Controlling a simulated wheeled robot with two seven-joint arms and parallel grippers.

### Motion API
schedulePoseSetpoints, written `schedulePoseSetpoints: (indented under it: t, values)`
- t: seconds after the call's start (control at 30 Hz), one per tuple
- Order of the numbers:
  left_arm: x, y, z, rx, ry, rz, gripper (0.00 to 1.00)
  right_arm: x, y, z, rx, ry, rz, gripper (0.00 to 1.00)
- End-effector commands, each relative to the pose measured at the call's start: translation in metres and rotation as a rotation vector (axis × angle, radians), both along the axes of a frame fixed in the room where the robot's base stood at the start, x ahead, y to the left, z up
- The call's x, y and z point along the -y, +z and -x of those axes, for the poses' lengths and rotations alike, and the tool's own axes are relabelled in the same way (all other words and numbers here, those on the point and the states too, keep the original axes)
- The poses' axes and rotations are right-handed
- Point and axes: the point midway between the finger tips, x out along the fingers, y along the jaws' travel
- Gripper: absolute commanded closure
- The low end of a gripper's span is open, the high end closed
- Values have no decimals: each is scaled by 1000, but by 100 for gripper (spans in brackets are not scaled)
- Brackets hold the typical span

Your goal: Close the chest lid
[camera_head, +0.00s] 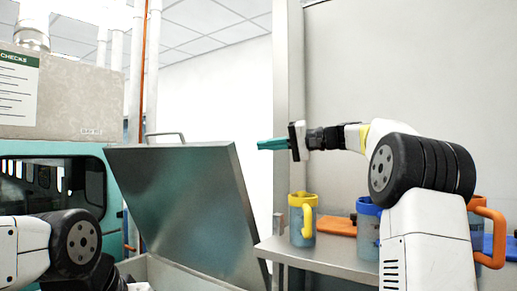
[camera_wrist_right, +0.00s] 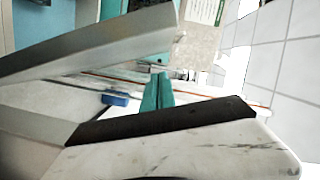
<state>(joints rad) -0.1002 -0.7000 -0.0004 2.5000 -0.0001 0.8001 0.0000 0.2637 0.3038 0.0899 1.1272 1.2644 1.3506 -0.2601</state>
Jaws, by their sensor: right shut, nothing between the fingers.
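The chest lid (camera_head: 185,205) is a grey metal panel standing raised and tilted, with a handle (camera_head: 165,136) on its upper edge. Part of the chest body (camera_head: 165,275) shows below it at the bottom of the head view. My right gripper (camera_head: 262,144) is shut and empty, its teal fingers pointing left, just right of the lid's upper right corner in the picture. In the right wrist view the shut fingers (camera_wrist_right: 157,92) show, with the lid's edge (camera_wrist_right: 90,55) crossing at upper left. My left arm shows at lower left, but its gripper is out of view.
A metal shelf (camera_head: 340,262) at the right holds a yellow-handled mug (camera_head: 302,222), a blue mug (camera_head: 368,225), an orange-handled mug (camera_head: 487,240) and an orange flat item (camera_head: 337,227). A teal machine (camera_head: 112,190) stands at the left behind the lid.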

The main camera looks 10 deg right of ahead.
Motion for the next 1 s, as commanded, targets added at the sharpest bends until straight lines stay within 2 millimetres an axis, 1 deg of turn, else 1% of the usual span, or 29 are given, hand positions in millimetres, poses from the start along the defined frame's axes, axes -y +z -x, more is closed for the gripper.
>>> schedulePoseSetpoints:
  t: [0.03,0.1,0.3,0.33,0.4,0.6,0.73,1.0]
  values:
    - [0,0,0,0,0,0,64,-11,-2,-5,-2,4,0,100]
    - [0,0,0,0,0,0,64,-26,-4,-11,-3,3,0,100]
    - [0,0,0,0,0,0,64,-65,-8,-29,-3,3,0,100]
    - [0,0,0,0,0,0,64,-69,-8,-30,-2,1,1,100]
    - [0,0,0,0,0,0,64,-73,-12,-20,-3,0,1,100]
    - [0,0,0,0,0,0,64,-83,-20,-6,-3,-1,1,100]
    - [0,0,0,0,0,0,64,-86,-23,-2,-2,-3,1,100]
    - [0,0,0,0,0,0,64,-87,-23,-1,-3,-2,1,100]
